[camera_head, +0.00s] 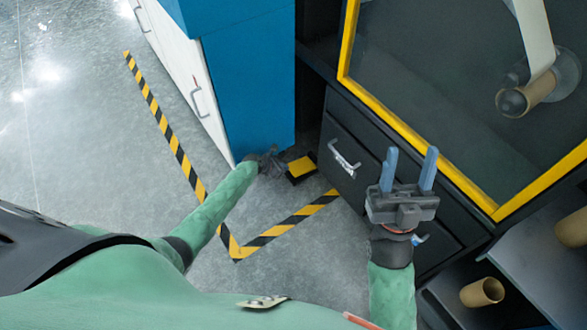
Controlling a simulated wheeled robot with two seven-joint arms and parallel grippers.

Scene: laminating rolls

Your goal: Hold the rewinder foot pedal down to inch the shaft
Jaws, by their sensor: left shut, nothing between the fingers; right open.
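The foot pedal (301,167) has a yellow top on a black base and sits on the floor between the blue cabinet and the dark drawer unit. My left gripper (276,163) is shut and empty, low beside the pedal's left side. Whether it touches the pedal, I cannot tell. My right gripper (410,170) is open and empty, its two blue fingers apart in front of the dark drawers. The rewinder shaft (528,95) carries a brown core with a pale web at the upper right, behind the yellow-framed opening.
The blue cabinet (248,85) with white doors stands left of the pedal. The drawer unit (350,135) and yellow frame (400,125) are close on the right. Cardboard cores (482,292) lie on shelves at lower right. Striped floor tape (285,229) borders clear grey floor.

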